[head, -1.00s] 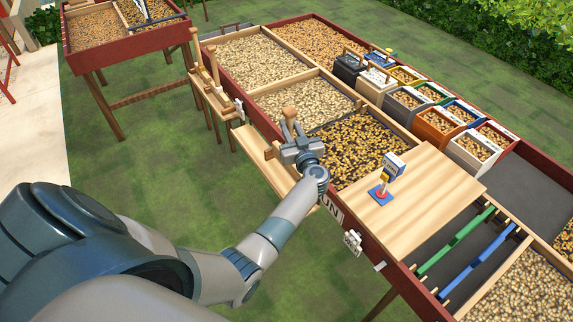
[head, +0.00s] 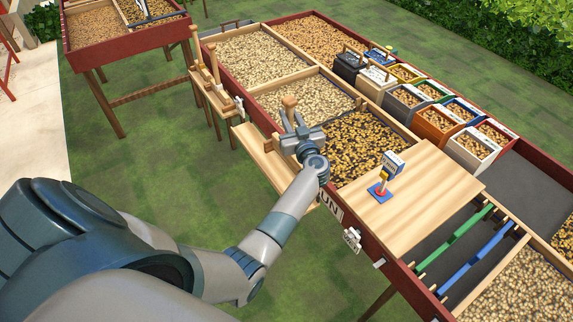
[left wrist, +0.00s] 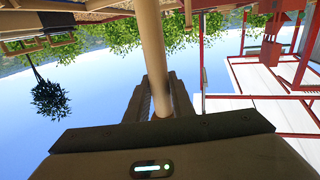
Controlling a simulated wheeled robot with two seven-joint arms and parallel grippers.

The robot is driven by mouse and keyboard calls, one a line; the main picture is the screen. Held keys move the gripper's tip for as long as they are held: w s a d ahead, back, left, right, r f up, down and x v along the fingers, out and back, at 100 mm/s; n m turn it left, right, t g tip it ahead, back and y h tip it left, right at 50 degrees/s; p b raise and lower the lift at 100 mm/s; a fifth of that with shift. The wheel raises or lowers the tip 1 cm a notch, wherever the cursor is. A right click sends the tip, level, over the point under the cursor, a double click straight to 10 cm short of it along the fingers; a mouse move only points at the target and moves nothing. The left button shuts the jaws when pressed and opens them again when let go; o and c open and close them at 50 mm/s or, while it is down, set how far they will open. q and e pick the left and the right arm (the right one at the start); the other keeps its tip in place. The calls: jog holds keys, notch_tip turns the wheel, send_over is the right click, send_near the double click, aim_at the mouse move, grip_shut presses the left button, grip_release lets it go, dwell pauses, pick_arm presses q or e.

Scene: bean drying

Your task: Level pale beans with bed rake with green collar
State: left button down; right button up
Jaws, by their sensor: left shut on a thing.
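My left gripper (head: 298,132) is shut on an upright wooden handle with a rounded knob (head: 289,102) on top. In the left wrist view the pale pole (left wrist: 152,55) runs between the fingers. The gripper is over the near edge of the red-sided drying bed, by a small wooden shelf (head: 262,160). The handle's lower end and any green collar are hidden, so I cannot tell which tool it is. Pale beans (head: 300,100) fill a compartment just beyond the gripper, and paler ones also lie in the compartment behind (head: 250,62). My right gripper is not in view.
Other upright wooden handles (head: 205,65) stand in a rack at left. Dark mixed beans (head: 365,150) lie right of the gripper. Several bean-filled bins (head: 436,125) line the far side.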

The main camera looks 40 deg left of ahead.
aim_at(291, 109)
pick_arm(q)
jog(key=shift+r, duration=1.9)
jog(key=shift+r, duration=0.5)
jog(key=shift+s+d, duration=0.55)
jog(key=shift+s, duration=0.3)
jog(key=shift+s+d, duration=0.5)
jog(key=shift+s, duration=0.35)
jog(key=shift+s+d, duration=0.55)
jog(key=shift+s, duration=0.3)
